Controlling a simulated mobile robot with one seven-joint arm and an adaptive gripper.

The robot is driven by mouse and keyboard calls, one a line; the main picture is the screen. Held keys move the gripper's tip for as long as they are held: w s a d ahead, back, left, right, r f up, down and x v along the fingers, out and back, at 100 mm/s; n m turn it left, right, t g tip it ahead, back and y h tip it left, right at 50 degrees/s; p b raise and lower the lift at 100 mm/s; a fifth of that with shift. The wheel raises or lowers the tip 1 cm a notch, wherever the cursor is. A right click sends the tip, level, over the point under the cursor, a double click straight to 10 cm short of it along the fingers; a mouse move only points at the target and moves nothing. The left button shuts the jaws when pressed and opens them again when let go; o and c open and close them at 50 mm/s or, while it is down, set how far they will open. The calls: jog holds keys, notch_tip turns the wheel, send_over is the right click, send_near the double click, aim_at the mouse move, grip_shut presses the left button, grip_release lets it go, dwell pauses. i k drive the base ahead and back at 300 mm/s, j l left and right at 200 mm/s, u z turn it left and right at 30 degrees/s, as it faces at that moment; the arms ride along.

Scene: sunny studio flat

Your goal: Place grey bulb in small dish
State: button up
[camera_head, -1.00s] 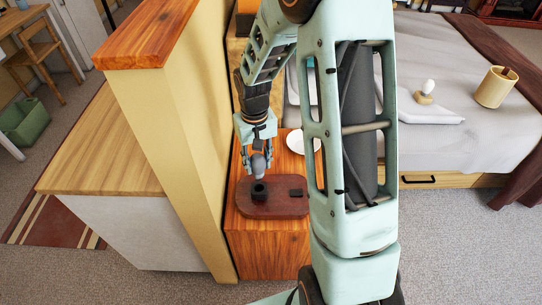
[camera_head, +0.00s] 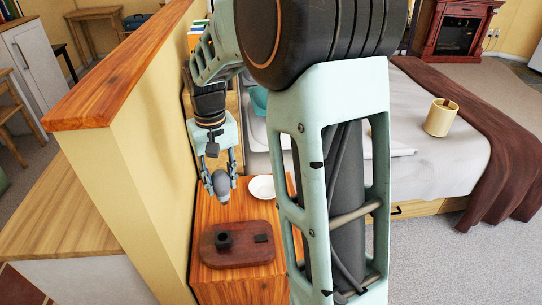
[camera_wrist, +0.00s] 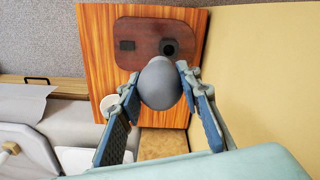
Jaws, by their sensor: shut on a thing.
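My gripper (camera_head: 220,183) is shut on the grey bulb (camera_head: 221,186) and holds it above the wooden bedside cabinet. A small white dish (camera_head: 262,187) lies on the cabinet top, to the right of the bulb and partly behind my arm. In the wrist view a small part of the dish (camera_wrist: 108,104) shows beside the left finger; the rest is hidden.
A dark red-brown board (camera_head: 222,259) with a black round socket (camera_head: 224,240) and a black block (camera_head: 261,238) lies on the cabinet (camera_head: 208,206). A yellow partition wall (camera_head: 150,170) stands close on the left. A bed (camera_head: 435,165) with a tan cup (camera_head: 441,117) is on the right.

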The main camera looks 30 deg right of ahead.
aim_at(266, 191)
jog(key=k+l+u, duration=0.1)
jog(key=k+l, duration=0.35)
jog(key=k+l+u, duration=0.1)
jog(key=l, duration=0.2)
jog(key=k+l+u, duration=0.1)
jog(key=l, duration=0.25)
jog(key=l+u, duration=0.1)
jog(key=l, duration=0.2)
jog(key=k+l+u, duration=0.1)
jog(key=l, duration=0.2)
jog(key=l+u, duration=0.25)
jog(key=l, duration=0.4)
jog(key=i+l+u, duration=0.1)
jog(key=l, duration=0.2)
jog(key=i+l+u, duration=0.15)
jog(key=l, duration=0.2)
jog(key=i+l+u, duration=0.25)
jog(key=i+l, duration=0.45)
jog(key=i, duration=0.15)
